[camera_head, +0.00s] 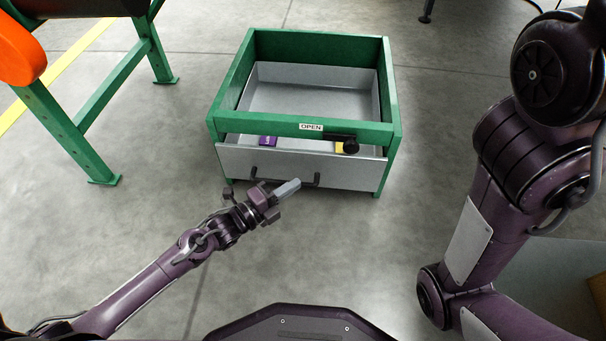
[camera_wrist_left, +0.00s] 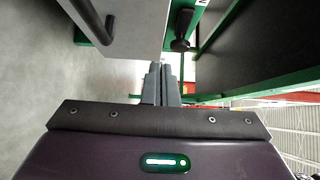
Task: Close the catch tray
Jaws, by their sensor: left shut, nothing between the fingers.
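The grey catch tray (camera_head: 338,170) sits in a green frame (camera_head: 393,100) on the floor. Its front panel stands out a little in front of the frame's front rail, so a strip of its inside shows between them. A dark bar handle (camera_head: 316,180) is on the front panel; it also shows in the left wrist view (camera_wrist_left: 92,18). My left gripper (camera_head: 289,188) is shut and empty, in front of the panel near the handle. In the left wrist view its fingers (camera_wrist_left: 161,72) point toward the panel's edge; contact cannot be told. My right gripper is out of view.
An "OPEN" label (camera_head: 311,127) and a black knob (camera_head: 351,146) are on the front rail. A purple item (camera_head: 268,141) and a yellow item (camera_head: 340,147) lie in the tray. A green machine stand (camera_head: 70,135) is at left. Floor around the frame is clear.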

